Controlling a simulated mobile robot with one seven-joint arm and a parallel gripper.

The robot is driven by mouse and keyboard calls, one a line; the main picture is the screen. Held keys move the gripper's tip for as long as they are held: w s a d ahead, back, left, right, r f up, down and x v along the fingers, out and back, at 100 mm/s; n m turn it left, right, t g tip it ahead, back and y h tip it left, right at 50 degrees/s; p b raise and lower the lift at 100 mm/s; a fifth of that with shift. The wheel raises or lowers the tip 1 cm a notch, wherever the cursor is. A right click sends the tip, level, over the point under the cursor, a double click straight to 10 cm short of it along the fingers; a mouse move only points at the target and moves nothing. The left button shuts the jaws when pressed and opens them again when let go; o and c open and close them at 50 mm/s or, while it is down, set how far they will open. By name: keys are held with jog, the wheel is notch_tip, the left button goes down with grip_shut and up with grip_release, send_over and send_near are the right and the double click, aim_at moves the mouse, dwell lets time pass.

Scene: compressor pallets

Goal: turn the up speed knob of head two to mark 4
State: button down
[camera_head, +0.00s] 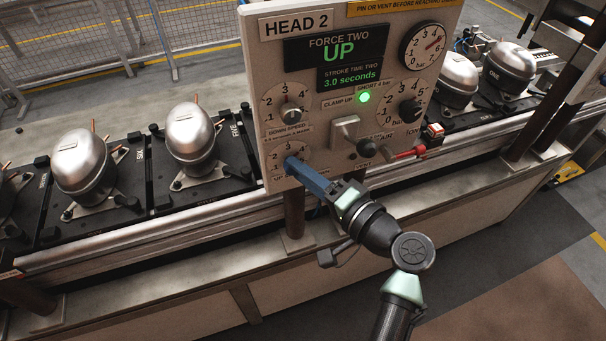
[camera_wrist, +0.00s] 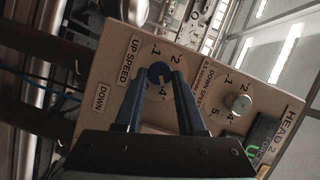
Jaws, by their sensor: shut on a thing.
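The up speed knob (camera_wrist: 160,73) is a small dark blue round knob at the lower left of the beige HEAD 2 panel (camera_head: 268,85). My gripper (camera_head: 295,166) reaches it from the lower right in the head view. In the wrist view my gripper's two blue fingers (camera_wrist: 161,80) are shut on the knob, one on each side. The UP SPEED label (camera_wrist: 131,60) shows beside it. The fingers hide part of the dial, and I cannot read the pointer with certainty. The display (camera_head: 338,50) reads UP and stroke time 3.0 seconds.
Just above is the down speed knob (camera_head: 291,116). A clamp lever (camera_head: 345,131) and a red-handled valve (camera_head: 405,153) stick out to the right. A green lamp (camera_head: 363,97) is lit. Compressors (camera_head: 190,131) stand on dark pallets behind the panel. The front floor is clear.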

dwell(0.4)
jog(key=c, duration=0.5)
grip_release()
jog(key=b+v, duration=0.3)
jog(key=v, duration=1)
jog(key=shift+f, duration=0.2)
